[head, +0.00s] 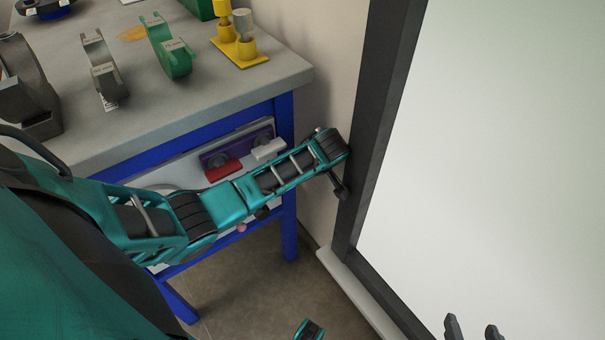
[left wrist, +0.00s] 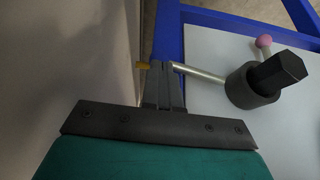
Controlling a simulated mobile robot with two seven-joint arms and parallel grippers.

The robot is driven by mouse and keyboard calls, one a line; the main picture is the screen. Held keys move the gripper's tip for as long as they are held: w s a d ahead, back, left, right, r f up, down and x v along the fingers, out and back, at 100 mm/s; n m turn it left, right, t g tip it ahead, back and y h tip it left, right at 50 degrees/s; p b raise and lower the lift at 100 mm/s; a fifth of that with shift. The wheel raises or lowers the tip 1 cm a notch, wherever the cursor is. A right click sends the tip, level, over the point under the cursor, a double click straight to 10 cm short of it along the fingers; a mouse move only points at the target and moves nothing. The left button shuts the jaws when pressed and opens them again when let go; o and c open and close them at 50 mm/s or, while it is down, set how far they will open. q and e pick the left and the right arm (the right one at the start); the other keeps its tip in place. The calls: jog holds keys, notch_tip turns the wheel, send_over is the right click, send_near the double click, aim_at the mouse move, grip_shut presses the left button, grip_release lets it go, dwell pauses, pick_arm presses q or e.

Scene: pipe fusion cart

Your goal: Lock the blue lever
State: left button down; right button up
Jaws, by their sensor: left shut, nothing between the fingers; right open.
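I cannot make out a blue lever in either view; my left arm covers part of the cart's front. In the left wrist view my left gripper (left wrist: 163,66) is shut and empty, its tips by the end of a grey metal rod (left wrist: 198,73). I cannot tell whether they touch. The rod runs to a dark round hub (left wrist: 250,86) on a pale panel (left wrist: 215,45), near a pink knob (left wrist: 263,41). In the head view a red handle (head: 223,171) and a white handle (head: 268,149) sit on a purple plate (head: 236,147). My right gripper (head: 471,328) is open at the bottom edge, away from the cart.
The grey cart top (head: 200,100) holds a green clamp part (head: 168,48), a grey one (head: 103,70) and a yellow stand (head: 240,52). A blue cart leg (head: 289,226) stands near the wall. A dark-framed whiteboard (head: 490,150) fills the right side. Some floor (head: 245,285) is clear.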

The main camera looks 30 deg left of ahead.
pick_arm(q)
jog(key=shift+w+d+f, duration=0.1)
jog(key=shift+f, duration=0.3)
jog(key=s+a+f+m+g+y+b, duration=0.1)
jog(key=s+a+f+g+b, duration=0.1)
jog(key=f, duration=0.7)
jog(key=shift+s+f+g+y, duration=0.2)
jog(key=shift+s+g+y, duration=0.2)
jog(key=shift+s+g, duration=0.7)
dwell(0.4)
jog(key=shift+s, duration=0.25)
dwell(0.4)
